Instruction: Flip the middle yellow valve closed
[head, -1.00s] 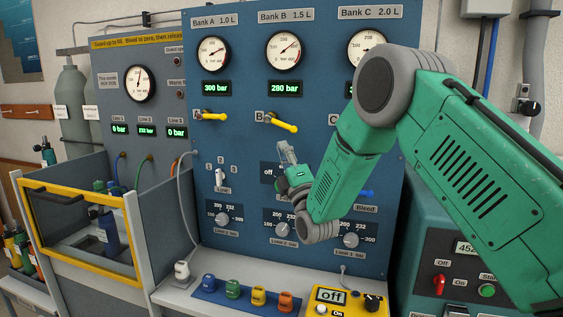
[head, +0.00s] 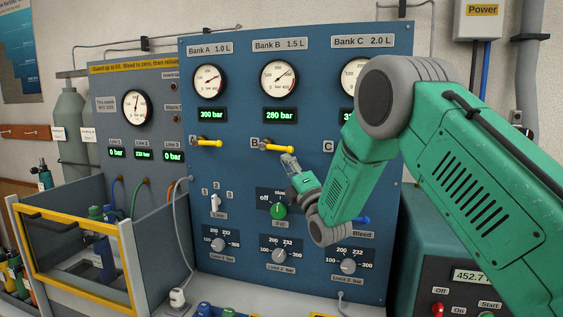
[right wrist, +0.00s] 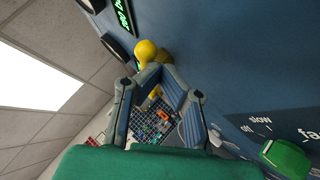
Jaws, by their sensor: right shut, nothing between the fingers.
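The middle yellow valve (head: 279,147), marked B, is on the blue panel below the 280 bar readout. Its lever points right and slightly down. My right gripper (head: 288,160) is just below the lever, close to the panel, with its fingers pointing up. It is shut with nothing between the fingers. In the right wrist view the yellow valve (right wrist: 150,52) shows just beyond the fingertips of the right gripper (right wrist: 150,78); I cannot tell whether they touch it. My left gripper is not in view.
The bank A yellow valve (head: 208,143) is to the left. My right arm hides most of bank C. Below my gripper are a green selector knob (head: 279,211) and a grey limit knob (head: 279,255). A yellow-framed guard box (head: 72,215) stands at left.

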